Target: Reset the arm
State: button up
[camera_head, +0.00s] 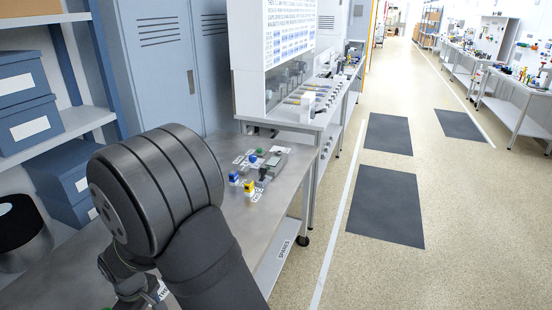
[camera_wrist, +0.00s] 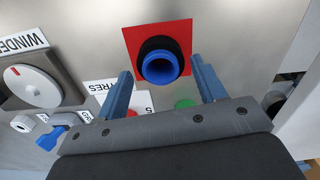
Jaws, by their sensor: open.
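My arm (camera_head: 160,185) fills the lower left of the head view, over the metal bench. In the wrist view my gripper (camera_wrist: 161,66) has its two blue-grey fingers spread wide apart, with nothing clasped between them. A round blue-rimmed, dark-sided piece (camera_wrist: 160,67) on a red square (camera_wrist: 133,39) shows between and beyond the fingertips. I cannot tell how far the fingers are from it. The fingertips are not clearly visible in the head view.
The metal bench (camera_head: 236,225) carries small blue and yellow pieces (camera_head: 249,187) and a grey device (camera_head: 277,161). Shelves with blue boxes (camera_head: 22,105) stand left, lockers (camera_head: 160,60) behind. In the wrist view a white disc (camera_wrist: 32,87) lies left.

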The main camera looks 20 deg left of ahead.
jog(key=w+d+r, duration=0.8)
jog(key=w+r+m, duration=0.1)
jog(key=w+m, duration=0.3)
jog(key=w, duration=1.4)
jog(key=s+a+f, duration=0.1)
jog(key=a+f, duration=0.1)
jog(key=a, duration=0.1)
jog(key=s+a+f, duration=0.2)
jog(key=a, duration=0.1)
jog(key=s+a+f, duration=0.1)
jog(key=a+f, duration=0.1)
jog(key=a, duration=0.1)
jog(key=shift+s+a+f, duration=0.1)
jog(key=shift+s+a, duration=0.1)
jog(key=shift+a, duration=0.05)
jog(key=shift+s+a+f, duration=0.1)
jog(key=shift+a+f, duration=0.15)
jog(key=shift+f, duration=0.35)
jog(key=shift+o, duration=0.5)
